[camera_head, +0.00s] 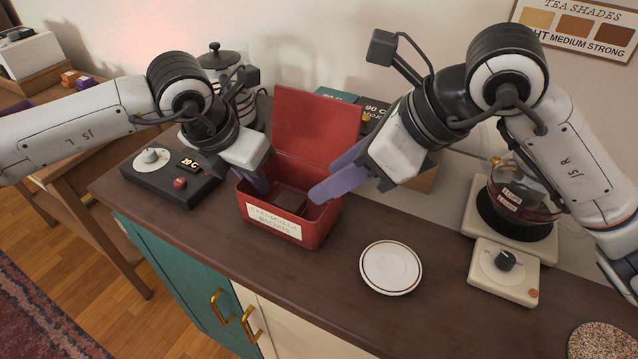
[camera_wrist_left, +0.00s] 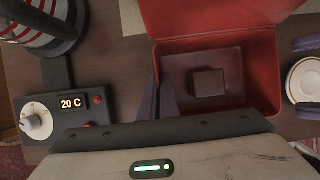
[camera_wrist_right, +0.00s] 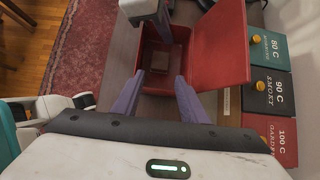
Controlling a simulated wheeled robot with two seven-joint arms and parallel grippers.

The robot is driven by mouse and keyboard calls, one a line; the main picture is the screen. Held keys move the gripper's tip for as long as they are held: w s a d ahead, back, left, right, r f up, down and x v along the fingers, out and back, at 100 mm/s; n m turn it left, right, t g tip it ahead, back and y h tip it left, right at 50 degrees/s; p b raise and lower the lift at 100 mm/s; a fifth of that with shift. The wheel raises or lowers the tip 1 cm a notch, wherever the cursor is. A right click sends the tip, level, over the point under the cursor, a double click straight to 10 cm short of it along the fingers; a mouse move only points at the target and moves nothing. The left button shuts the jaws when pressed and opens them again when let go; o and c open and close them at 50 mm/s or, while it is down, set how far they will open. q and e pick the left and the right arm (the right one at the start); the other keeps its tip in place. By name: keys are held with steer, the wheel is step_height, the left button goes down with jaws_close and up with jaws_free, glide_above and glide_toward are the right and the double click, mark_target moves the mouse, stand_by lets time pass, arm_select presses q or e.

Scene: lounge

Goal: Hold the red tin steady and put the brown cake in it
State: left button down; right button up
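The red tin (camera_head: 322,226) stands on the dark counter with its lid raised at the back and a paper label on its front. The brown cake (camera_head: 291,199) lies inside on the tin's floor; it also shows in the left wrist view (camera_wrist_left: 208,82) and the right wrist view (camera_wrist_right: 160,62). My left gripper (camera_head: 257,181) is at the tin's left wall, its two fingers (camera_wrist_left: 161,90) close together with the rim between them. My right gripper (camera_head: 326,181) is over the tin's right side, its fingers apart and empty; they show clearly in the right wrist view (camera_wrist_right: 159,82).
A white plate (camera_head: 391,267) lies empty to the tin's right. Tea boxes (camera_wrist_right: 270,92) stand behind the tin.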

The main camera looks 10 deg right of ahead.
stand_by(0.3)
arm_select(q)
steer(key=c, duration=1.9)
jaws_free()
steer(key=shift+c, duration=0.2)
steer(key=shift+r, duration=0.15)
steer(key=v, duration=1.1)
steer(key=shift+s+a+r, duration=0.2)
steer(key=shift+r, duration=0.15)
